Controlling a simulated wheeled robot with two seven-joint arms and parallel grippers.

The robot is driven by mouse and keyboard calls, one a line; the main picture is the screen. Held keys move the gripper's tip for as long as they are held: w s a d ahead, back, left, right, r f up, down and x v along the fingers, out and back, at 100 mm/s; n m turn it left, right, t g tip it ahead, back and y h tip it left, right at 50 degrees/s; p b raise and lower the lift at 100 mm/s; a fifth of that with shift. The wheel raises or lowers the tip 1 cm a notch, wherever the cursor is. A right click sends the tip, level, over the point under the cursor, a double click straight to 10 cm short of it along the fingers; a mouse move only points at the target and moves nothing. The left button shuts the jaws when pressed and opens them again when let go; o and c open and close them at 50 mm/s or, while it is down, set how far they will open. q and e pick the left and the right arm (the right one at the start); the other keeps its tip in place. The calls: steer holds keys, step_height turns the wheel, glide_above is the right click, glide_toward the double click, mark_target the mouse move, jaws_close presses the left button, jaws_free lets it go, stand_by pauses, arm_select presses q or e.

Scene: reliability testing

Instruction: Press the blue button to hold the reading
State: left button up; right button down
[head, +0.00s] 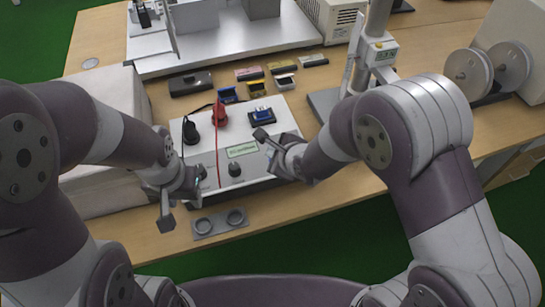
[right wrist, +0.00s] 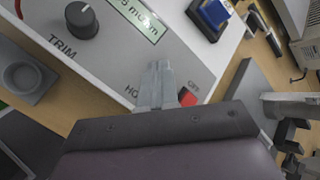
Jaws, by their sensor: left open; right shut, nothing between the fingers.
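The white instrument box (head: 205,165) stands on the table in the head view, its panel facing up. In the right wrist view its panel (right wrist: 105,55) carries a partly covered label beginning "HO" and a red button (right wrist: 188,97) by the word "OFF". No blue button can be made out beside the "HO" label; my fingers cover part of that area. My right gripper (right wrist: 157,68) is shut and empty, over the panel between label and red button; contact cannot be told. It also shows in the head view (head: 264,139). My left gripper (head: 179,206) is open and empty at the box's front left.
A blue-topped block (head: 262,116) sits on the box, with a trim knob (head: 234,170), a display (head: 241,150) and a red lead (head: 217,140). A grey two-cup holder (head: 219,223) lies in front. A stand (head: 367,60) rises at right; small colored modules (head: 248,73) lie behind.

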steer(key=shift+f, duration=0.4)
stand_by(0.4)
steer(key=shift+r+p, duration=0.85)
step_height(320, 180, up, 6)
steer(key=p, duration=0.6)
